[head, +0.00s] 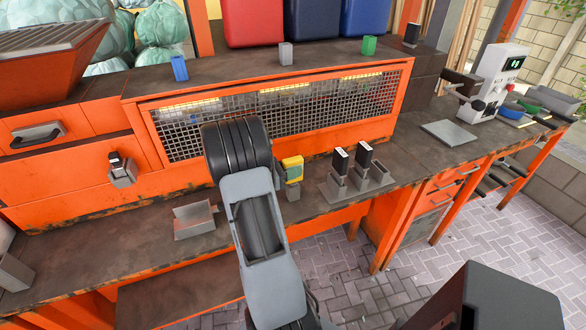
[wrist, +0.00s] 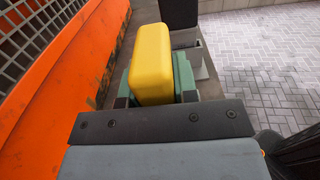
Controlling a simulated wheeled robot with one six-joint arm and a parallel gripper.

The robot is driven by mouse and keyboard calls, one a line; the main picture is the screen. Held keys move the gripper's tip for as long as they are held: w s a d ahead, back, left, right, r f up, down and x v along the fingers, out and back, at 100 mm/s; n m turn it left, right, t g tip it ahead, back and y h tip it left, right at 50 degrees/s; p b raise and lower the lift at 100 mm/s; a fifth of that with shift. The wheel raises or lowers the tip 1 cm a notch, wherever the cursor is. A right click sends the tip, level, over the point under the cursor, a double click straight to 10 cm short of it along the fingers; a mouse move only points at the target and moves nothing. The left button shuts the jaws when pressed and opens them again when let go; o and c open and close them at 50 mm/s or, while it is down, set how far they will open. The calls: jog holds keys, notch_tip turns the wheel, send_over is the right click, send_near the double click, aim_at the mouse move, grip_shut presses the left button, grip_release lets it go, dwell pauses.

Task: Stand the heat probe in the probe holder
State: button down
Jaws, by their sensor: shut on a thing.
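The heat probe, which I take to be the yellow-topped block (head: 292,165) with a green lower body, is at my gripper (head: 292,184) in the head view. In the wrist view the yellow top of the probe (wrist: 152,62) stands up between the jaws, and my gripper (wrist: 155,98) is shut on its green body. A grey holder (head: 350,194) is just to the right of it on the bench. Part of the holder (wrist: 202,64) shows beyond the probe in the wrist view. The probe's lower end is hidden.
An orange cabinet with a mesh front (head: 280,112) rises behind the bench. A grey open tray (head: 194,221) lies to the left. A black device sits in a wall bracket (head: 121,172). A flat grey plate (head: 449,133) lies right; bench between is clear.

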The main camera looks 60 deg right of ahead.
jog(key=c, duration=0.8)
grip_release()
jog(key=shift+w+a, duration=0.1)
jog(key=b+v, duration=0.1)
jog(key=v, duration=1.2)
jog(key=shift+w+a+b, duration=0.15)
jog(key=shift+a+b, duration=0.15)
jog(key=shift+b, duration=0.05)
